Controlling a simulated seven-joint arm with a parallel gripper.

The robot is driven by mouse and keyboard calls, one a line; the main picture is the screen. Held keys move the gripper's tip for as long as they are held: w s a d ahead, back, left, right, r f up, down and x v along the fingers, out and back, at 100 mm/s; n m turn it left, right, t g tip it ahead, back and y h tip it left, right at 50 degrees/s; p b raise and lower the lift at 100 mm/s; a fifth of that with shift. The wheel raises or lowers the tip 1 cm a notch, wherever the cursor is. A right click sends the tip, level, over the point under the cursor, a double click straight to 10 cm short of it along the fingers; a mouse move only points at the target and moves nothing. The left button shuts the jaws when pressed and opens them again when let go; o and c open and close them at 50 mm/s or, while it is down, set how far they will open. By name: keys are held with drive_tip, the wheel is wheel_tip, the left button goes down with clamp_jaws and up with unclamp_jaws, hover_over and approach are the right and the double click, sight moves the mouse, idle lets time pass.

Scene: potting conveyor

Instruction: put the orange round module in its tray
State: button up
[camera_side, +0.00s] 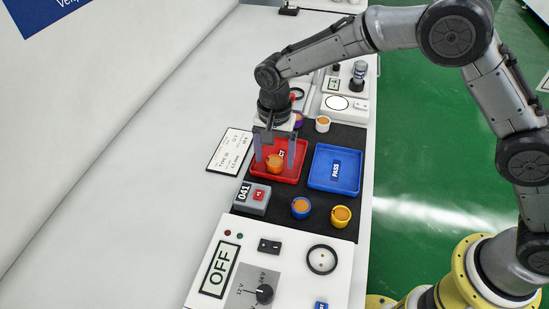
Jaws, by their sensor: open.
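An orange round module (275,164) stands in the red tray (294,176), toward its left side. The red tray's label is partly hidden and ends in "CT". My gripper (275,158) is open above the red tray, pointing down. Its two fingers stand apart on either side of the orange module, and I cannot tell whether they touch it. The blue tray (319,179), labelled "PASS", lies to the right of the red tray and is empty.
A blue cup (301,208) and a yellow cup (341,216), both with orange tops, stand in front of the trays. A white cup (322,124) stands behind. A panel reading "OFF" (218,269) is in front.

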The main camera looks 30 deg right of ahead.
sight(275, 162)
wheel_tip(275, 162, up, 11)
idle(0.3)
drive_tip(key=s+d+r+n+t, duration=0.3)
drive_tip(key=s+d+r+n, duration=0.1)
drive_tip(key=s+d+r, duration=0.85)
drive_tip(key=s+d+f+n+t, duration=0.1)
drive_tip(key=s+d+f+n, duration=0.1)
drive_tip(key=s+d, duration=0.3)
drive_tip(key=s+d+f+n+t, duration=0.1)
drive_tip(key=s+d, duration=0.4)
drive_tip(key=s, duration=0.7)
drive_tip(key=shift+d+f+n+t, duration=0.3)
drive_tip(key=shift+d+f+n, duration=0.05)
drive_tip(key=shift+f+n, duration=0.6)
